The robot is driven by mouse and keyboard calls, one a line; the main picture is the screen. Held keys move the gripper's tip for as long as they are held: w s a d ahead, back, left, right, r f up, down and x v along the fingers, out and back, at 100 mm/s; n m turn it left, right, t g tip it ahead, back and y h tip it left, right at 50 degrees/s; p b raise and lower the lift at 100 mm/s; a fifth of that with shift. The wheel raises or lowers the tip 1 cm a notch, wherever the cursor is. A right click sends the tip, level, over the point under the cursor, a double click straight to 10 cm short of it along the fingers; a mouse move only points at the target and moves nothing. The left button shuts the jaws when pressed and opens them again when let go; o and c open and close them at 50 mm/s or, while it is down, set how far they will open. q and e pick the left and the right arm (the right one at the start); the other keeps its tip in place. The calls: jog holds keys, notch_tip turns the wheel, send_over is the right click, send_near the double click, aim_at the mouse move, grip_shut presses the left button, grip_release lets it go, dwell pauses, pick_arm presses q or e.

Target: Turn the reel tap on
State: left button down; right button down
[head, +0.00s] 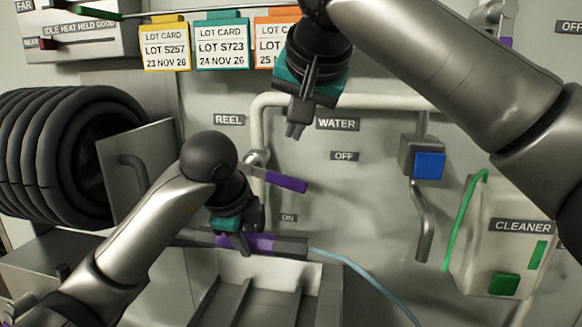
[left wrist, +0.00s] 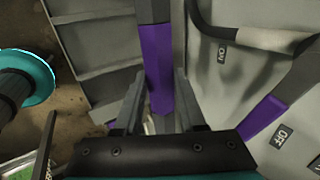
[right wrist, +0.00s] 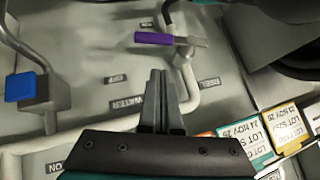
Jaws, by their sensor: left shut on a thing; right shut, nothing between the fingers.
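The reel tap's purple lever (head: 287,181) sticks out rightward and slightly down from its grey valve, pointing between the OFF label (head: 344,156) and the ON label (head: 288,217). It also shows in the right wrist view (right wrist: 153,38) and left wrist view (left wrist: 262,116). My right gripper (head: 294,133) is shut and empty, above the lever and apart from it. My left gripper (head: 246,250) is shut on a grey bar with a purple band (head: 262,243), below the lever. In the left wrist view the purple band (left wrist: 156,60) lies between the fingers.
A bent white pipe (head: 262,115) runs behind my right gripper. A grey box with a blue face (head: 430,165) and a cleaner container (head: 505,250) are at the right. Black hose coils (head: 40,150) are at the left. A grey tray (head: 300,270) stands below the bar.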

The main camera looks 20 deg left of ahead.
aim_at(268, 176)
jog(key=w+a+f+t, duration=0.1)
jog(key=w+a+f, duration=0.2)
jog(key=w+f, duration=0.3)
jog(key=shift+w+a+f+h, duration=0.3)
jog(key=shift+a+f+h, duration=0.1)
jog(key=shift+f, duration=1.25)
jog(key=shift+f, duration=0.1)
